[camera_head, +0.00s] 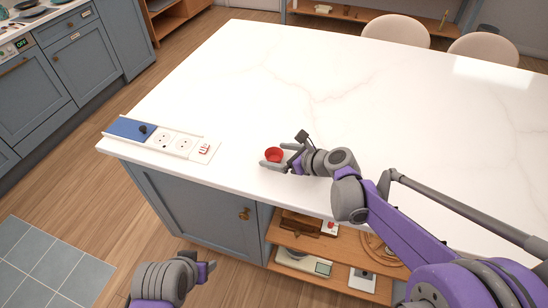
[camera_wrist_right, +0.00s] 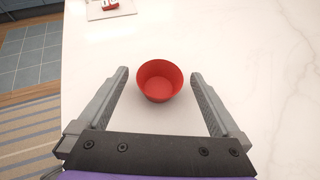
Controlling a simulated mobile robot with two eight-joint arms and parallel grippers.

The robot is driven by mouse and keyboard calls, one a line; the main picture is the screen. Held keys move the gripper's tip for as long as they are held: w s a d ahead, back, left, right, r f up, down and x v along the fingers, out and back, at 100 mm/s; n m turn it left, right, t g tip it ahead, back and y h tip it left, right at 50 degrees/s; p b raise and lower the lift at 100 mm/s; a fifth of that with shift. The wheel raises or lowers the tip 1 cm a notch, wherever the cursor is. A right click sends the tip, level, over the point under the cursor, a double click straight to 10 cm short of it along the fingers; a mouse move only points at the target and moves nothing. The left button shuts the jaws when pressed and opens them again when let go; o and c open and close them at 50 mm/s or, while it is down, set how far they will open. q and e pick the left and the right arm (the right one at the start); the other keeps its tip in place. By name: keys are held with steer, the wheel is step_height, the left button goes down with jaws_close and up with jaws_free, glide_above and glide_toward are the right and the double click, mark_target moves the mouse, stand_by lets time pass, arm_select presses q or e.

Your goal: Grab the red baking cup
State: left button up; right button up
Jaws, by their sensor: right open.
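The red baking cup (camera_head: 273,155) stands upright and empty on the white island countertop, near its front edge. In the right wrist view the cup (camera_wrist_right: 159,81) sits between the tips of my right gripper (camera_wrist_right: 158,80), with a gap on both sides. My right gripper (camera_head: 274,160) is open and low over the counter, with a finger on each side of the cup. My left gripper (camera_head: 206,270) hangs in front of the island, below counter height and away from the cup; its finger opening does not show clearly.
A blue and white strip with sockets (camera_head: 163,138) lies on the counter's left end. The white countertop (camera_head: 240,80) behind the cup is clear. Open shelves (camera_head: 290,244) under the counter hold a scale and boards. Two chairs (camera_head: 396,30) stand at the far side.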

steer(key=shift+c, duration=0.2)
steer(key=shift+r, duration=0.1)
steer(key=c, duration=1.3)
